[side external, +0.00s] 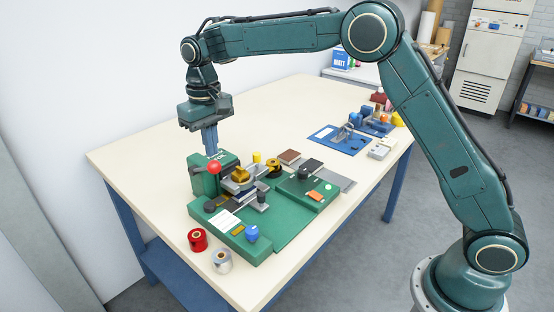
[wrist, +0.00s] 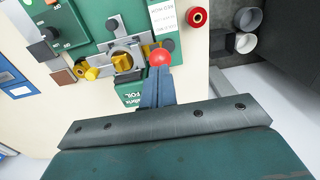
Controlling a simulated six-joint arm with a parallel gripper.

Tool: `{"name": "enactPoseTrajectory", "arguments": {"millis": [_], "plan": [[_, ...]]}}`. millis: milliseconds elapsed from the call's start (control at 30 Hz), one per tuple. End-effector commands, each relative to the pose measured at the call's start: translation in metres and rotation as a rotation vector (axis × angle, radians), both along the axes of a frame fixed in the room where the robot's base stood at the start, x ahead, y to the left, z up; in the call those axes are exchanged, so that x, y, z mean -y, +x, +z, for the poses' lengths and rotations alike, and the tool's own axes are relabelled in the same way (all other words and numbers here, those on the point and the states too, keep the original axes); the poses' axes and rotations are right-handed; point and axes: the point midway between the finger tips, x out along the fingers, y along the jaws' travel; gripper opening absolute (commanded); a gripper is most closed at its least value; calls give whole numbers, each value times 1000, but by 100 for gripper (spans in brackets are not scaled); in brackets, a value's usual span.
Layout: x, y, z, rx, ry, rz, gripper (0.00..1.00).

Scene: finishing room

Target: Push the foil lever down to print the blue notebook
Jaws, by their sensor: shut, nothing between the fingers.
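The red ball knob of the foil lever (side external: 215,167) stands at the green foil press (side external: 204,181); the knob also shows in the wrist view (wrist: 159,57). My gripper (side external: 211,154) is shut and empty, pointing down close above the knob. In the wrist view its blue fingers (wrist: 158,80) reach toward the ball; I cannot tell whether they touch it. A yellow part (side external: 241,174) sits in the press's grey metal head. I cannot pick out the blue notebook under the press with certainty.
A red roll (side external: 197,239) and a silver roll (side external: 222,262) stand at the table's front left. A green unit with a black knob (side external: 311,167) is right of the press. A blue board with a metal clamp (side external: 340,140) lies further back. The table's back left is clear.

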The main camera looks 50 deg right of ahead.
Motion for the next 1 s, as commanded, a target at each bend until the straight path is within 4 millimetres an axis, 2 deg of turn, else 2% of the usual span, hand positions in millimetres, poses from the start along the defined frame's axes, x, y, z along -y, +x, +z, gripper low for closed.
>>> {"name": "enactPoseTrajectory", "arguments": {"millis": [1000], "plan": [[0, 0, -20, 0, 0, 0, 0]]}}
